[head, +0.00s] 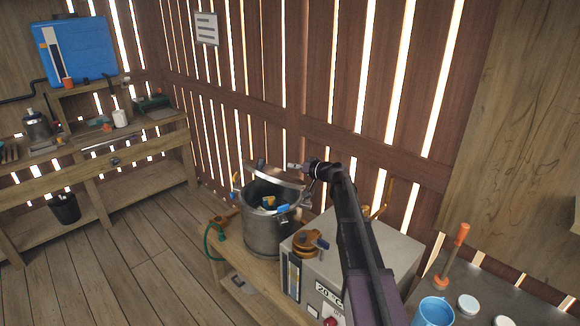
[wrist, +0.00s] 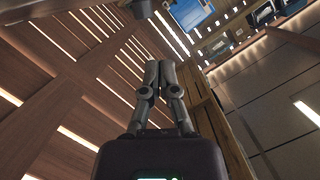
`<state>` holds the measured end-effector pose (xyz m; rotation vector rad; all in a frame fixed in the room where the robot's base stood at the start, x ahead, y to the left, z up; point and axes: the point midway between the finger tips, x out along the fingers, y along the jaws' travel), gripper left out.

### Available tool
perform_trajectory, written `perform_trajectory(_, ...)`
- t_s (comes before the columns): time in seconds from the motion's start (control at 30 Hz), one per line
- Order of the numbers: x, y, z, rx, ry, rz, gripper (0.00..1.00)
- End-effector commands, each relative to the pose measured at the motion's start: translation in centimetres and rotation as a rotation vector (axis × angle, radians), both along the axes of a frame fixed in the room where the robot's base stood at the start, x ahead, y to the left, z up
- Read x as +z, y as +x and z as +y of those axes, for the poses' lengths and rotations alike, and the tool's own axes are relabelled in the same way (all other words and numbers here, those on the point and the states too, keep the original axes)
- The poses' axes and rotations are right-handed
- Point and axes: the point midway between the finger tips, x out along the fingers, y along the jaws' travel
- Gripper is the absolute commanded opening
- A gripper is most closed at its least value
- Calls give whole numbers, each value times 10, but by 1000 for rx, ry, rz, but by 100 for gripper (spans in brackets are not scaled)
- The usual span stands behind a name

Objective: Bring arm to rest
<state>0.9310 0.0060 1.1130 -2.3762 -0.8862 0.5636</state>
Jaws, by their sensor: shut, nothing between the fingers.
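My arm reaches up from the lower right in the head view. My gripper (head: 296,166) is at its far end, above the metal pot, close to the pot's tilted lid (head: 274,178); I cannot tell whether they touch. The wrist view shows my gripper (wrist: 159,66) with its two fingers together and nothing between them. The metal pot (head: 262,232) stands open on a low wooden bench, with blue and yellow items inside it.
A grey box (head: 385,243) with a display stands right of the pot. A blue mug (head: 433,311) and white jars are at the lower right. A wooden workbench (head: 150,148) runs along the left, with a black bucket (head: 64,208) below. The floor (head: 130,265) between is clear.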

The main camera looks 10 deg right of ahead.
Motion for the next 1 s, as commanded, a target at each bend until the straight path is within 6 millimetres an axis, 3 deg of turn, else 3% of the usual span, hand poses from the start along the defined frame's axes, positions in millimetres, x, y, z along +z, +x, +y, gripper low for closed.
perform_trajectory(0.27, 0, 0, 1, 1, -1, 1, 0)
perform_trajectory(0.47, -9, -18, 12, 28, -33, 37, 0)
perform_trajectory(0.67, -35, -67, 33, 88, -129, 152, 0)
perform_trajectory(1.0, -98, -190, 52, 154, -399, 477, 0)
